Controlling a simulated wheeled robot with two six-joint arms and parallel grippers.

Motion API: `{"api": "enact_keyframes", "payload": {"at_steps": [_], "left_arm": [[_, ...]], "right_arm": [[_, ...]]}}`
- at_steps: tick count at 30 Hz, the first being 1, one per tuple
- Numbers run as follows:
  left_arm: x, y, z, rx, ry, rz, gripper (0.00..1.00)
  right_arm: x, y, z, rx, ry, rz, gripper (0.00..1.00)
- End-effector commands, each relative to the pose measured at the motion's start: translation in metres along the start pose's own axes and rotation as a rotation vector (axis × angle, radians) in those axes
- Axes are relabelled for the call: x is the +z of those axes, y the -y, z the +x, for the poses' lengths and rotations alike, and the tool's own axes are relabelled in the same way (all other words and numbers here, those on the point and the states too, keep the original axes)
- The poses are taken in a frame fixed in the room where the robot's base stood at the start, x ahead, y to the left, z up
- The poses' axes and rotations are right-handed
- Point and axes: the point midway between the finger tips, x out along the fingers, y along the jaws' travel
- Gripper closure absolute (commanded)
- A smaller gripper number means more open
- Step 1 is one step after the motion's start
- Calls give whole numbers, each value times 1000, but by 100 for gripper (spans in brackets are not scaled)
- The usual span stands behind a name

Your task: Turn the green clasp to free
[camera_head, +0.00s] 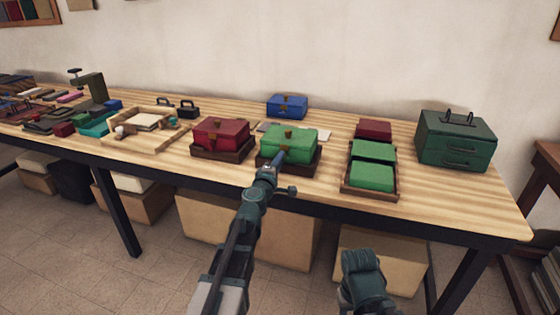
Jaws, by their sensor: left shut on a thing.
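The green box (302,144) sits on a dark wooden base on the table, with its lid down. A brass fitting shows on its lid; the clasp on its front is mostly hidden behind my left gripper. My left gripper (277,160) is at the front of this box, shut on the green clasp. How far the clasp is turned cannot be told. My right gripper (362,264) is low in front of the table, away from the boxes; its fingers cannot be made out.
A red box (220,132) on a dark base stands left of the green one, and a blue box (287,106) behind. A tray with green blocks (373,176) and a dark green chest (456,140) are to the right. Wooden frames and tools fill the left. The front right tabletop is clear.

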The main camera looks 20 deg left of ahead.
Motion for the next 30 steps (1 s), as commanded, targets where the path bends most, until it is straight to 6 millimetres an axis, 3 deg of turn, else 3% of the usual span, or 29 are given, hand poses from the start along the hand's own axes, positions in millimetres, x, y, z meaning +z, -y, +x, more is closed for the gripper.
{"api": "enact_keyframes", "payload": {"at_steps": [19, 20, 24, 30], "left_arm": [[-1, 0, -1, 0, -3, -43, 100], [-1, 0, -1, 0, -3, -43, 79], [-1, 0, 0, 0, -2, -43, 54], [0, 0, 0, 0, -1, -42, 52]], "right_arm": [[0, 0, 0, 0, 0, 0, 50], [0, 0, 0, 0, 0, 0, 50], [0, 0, 0, 0, 0, 0, 50], [0, 0, 0, 0, 0, 0, 50]]}}
